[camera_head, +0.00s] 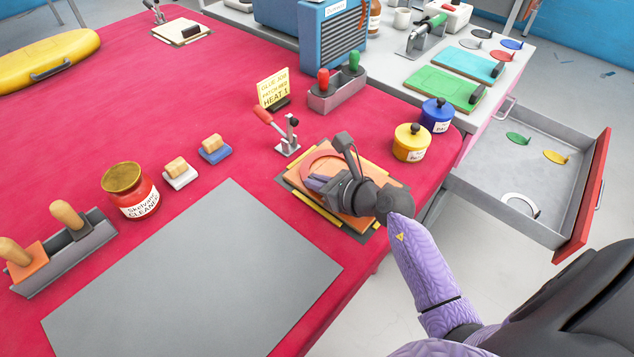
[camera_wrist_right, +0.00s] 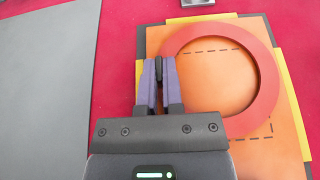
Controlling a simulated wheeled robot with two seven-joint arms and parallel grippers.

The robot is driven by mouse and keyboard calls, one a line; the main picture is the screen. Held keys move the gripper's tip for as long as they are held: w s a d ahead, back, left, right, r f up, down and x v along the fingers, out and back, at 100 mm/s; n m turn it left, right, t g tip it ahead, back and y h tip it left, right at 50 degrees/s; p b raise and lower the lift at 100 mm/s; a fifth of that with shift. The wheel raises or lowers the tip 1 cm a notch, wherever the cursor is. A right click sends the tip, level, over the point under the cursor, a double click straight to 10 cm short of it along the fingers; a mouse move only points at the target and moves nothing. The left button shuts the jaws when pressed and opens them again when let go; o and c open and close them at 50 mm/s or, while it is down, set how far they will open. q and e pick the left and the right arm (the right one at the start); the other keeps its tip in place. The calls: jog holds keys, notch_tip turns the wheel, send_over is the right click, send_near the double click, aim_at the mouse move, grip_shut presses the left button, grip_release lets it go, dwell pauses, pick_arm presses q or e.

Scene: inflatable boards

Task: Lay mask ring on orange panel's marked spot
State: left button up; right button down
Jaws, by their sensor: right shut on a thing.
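The red-orange mask ring (camera_head: 323,158) is over the orange panel (camera_head: 372,157). In the right wrist view the ring (camera_wrist_right: 268,76) covers part of a dashed outline on the panel (camera_wrist_right: 218,82); dashes show inside the ring and below it at right. My right gripper (camera_head: 316,184) is shut on the ring's left side; its fingers also show in the right wrist view (camera_wrist_right: 161,68). I cannot tell whether the ring touches the panel. My left gripper is not in view.
A red-handled clamp (camera_head: 287,140) stands just behind the panel. Yellow (camera_head: 411,142) and blue (camera_head: 437,114) pots stand to its right. A grey mat (camera_head: 190,280) lies at left.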

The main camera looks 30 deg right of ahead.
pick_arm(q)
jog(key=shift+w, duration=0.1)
pick_arm(e)
jog(key=shift+f, duration=0.1)
jog(key=c, duration=1.2)
grip_release()
jog(key=o, duration=0.4)
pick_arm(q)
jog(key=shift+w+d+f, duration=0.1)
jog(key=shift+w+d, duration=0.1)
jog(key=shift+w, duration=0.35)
pick_arm(e)
jog(key=shift+r, duration=0.25)
jog(key=p+v, duration=0.2)
jog(key=v, duration=0.9)
jog(key=shift+s+p, duration=0.2)
jog(key=shift+p, duration=0.2)
jog(key=shift+s+d, duration=0.15)
jog(key=shift+s, duration=0.15)
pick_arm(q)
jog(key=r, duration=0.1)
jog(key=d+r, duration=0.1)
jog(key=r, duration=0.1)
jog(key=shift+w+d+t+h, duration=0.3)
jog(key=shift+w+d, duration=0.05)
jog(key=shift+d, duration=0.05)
